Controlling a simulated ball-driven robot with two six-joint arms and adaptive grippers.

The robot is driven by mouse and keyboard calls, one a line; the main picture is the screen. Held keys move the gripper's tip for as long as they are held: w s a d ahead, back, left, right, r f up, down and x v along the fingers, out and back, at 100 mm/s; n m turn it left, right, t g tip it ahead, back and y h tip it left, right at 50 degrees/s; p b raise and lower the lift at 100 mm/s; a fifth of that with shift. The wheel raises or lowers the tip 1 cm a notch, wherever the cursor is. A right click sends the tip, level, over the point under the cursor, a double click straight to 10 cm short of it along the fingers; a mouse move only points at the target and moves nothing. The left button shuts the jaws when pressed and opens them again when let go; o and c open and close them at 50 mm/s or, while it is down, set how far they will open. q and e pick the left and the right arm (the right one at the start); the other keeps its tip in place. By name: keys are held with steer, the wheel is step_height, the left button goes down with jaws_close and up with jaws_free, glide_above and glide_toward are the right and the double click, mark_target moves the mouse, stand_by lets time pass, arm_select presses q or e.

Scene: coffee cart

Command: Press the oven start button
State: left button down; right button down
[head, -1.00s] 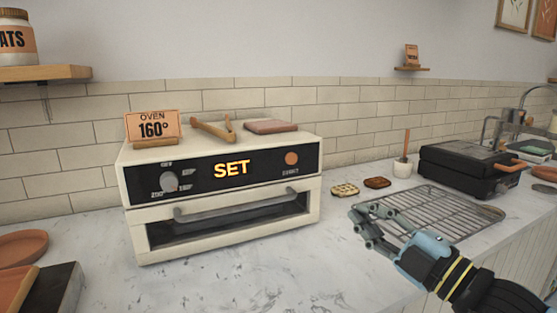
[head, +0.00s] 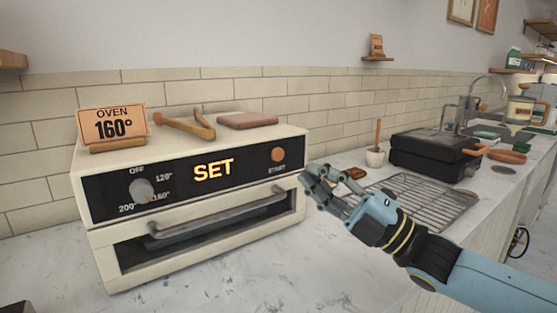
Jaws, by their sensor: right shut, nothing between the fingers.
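The white oven (head: 200,250) stands on the counter at the left of the head view. Its round orange start button (head: 278,155), labelled START, is at the right end of the black front panel. The lit display (head: 213,171) reads SET. A grey knob (head: 141,190) sits at the left of the panel, among marks from OFF to 200°. My right gripper (head: 312,182) is shut and empty, in front of the oven's right edge, a little right of and below the button, apart from it in the picture. My left gripper is not in view.
A wire rack (head: 425,200) and a black grill (head: 425,152) are to the right. The counter before the oven is clear.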

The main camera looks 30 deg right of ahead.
mark_target(278, 155)
steer(key=w+b, duration=0.5)
steer(key=w, duration=0.2)
steer(key=shift+w+a, duration=0.15)
steer(key=shift+a, duration=0.15)
steer(key=shift+w, duration=0.1)
stand_by(1.1)
steer(key=shift+w, duration=0.3)
steer(key=shift+w+b, duration=0.3)
steer(key=shift+w, duration=0.1)
stand_by(0.4)
steer(key=shift+s, duration=0.2)
steer(key=shift+s+p, duration=0.3)
steer(key=shift+s, duration=0.3)
